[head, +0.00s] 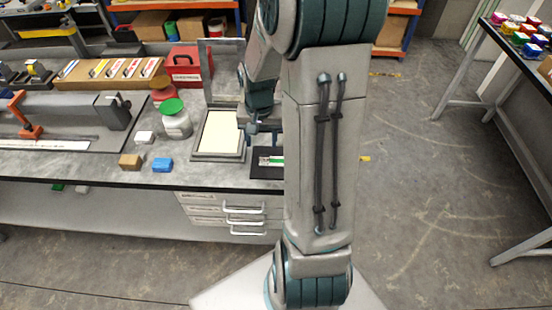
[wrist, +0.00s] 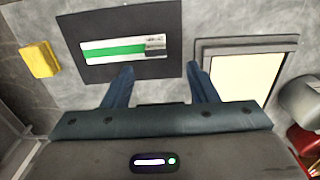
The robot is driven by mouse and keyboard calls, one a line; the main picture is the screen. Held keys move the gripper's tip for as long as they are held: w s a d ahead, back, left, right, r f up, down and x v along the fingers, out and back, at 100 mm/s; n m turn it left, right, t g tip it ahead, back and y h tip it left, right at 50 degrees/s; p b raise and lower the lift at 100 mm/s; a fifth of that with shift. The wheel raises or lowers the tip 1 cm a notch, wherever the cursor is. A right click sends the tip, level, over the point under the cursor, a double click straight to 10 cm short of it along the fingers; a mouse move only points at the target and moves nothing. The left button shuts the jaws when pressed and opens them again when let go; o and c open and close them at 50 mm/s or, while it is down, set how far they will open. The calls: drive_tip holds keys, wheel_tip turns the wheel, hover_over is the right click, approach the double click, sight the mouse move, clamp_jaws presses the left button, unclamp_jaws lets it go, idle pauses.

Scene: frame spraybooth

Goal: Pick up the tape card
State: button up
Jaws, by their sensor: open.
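The tape card (wrist: 110,48) is a white strip with a green band and a dark block at one end. It lies flat on a black mat (wrist: 75,68) on the workbench. In the head view the card (head: 268,161) shows near the bench's front edge, with my arm hiding the mat's right part. My gripper (wrist: 160,82) is open, its two fingers apart and empty. In the wrist view the left fingertip overlaps the mat's lower edge and the right one is beside the mat. In the head view my gripper (head: 262,135) is above the bench, behind the card.
A framed cream panel (head: 218,133) lies left of the mat. A green-lidded jar (head: 176,120), a blue block (head: 162,165) and a tan block (head: 130,162) stand farther left. A yellow block (wrist: 39,59) lies beyond the mat. A red box (head: 185,70) is at the back.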

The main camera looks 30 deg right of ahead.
sight(264, 156)
drive_tip(key=f, duration=0.3)
drive_tip(key=f+p, duration=0.1)
drive_tip(key=f, duration=0.1)
drive_tip(key=shift+s+d, duration=0.2)
drive_tip(key=shift+s, duration=0.05)
drive_tip(key=shift+f, duration=0.5)
drive_tip(key=c, duration=1)
